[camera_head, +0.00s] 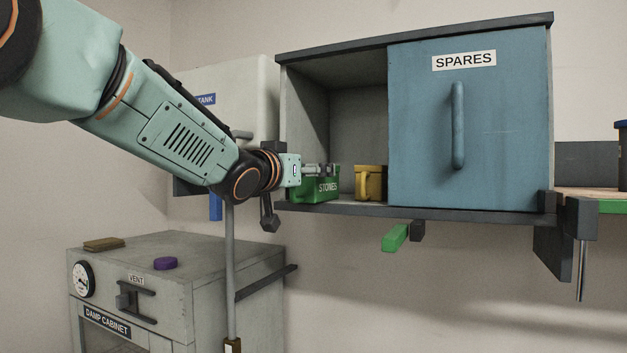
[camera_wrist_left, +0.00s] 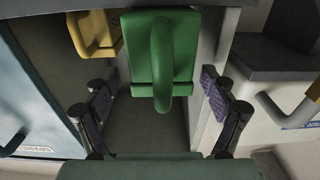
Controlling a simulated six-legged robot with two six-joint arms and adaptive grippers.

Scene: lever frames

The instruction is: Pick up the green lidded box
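The green box (camera_head: 318,189), lettered "STONES", sits on the floor of the open left part of the wall cabinet (camera_head: 415,34). My left gripper (camera_head: 318,170) reaches in from the left and overlaps the box's upper part in the head view. In the left wrist view the box (camera_wrist_left: 185,45) shows a looped green handle (camera_wrist_left: 160,60) facing the camera. The fingers of my left gripper (camera_wrist_left: 158,93) are spread wide, one on each side of the handle, with clear gaps. Nothing is held. My right gripper is not in view.
A yellow container (camera_head: 370,183) with a handle stands just right of the box; it also shows in the left wrist view (camera_wrist_left: 95,35). The blue "SPARES" door (camera_head: 430,130) covers the cabinet's right part. A grey damp cabinet (camera_head: 180,285) stands below left. A pale tank (camera_head: 235,90) hangs left.

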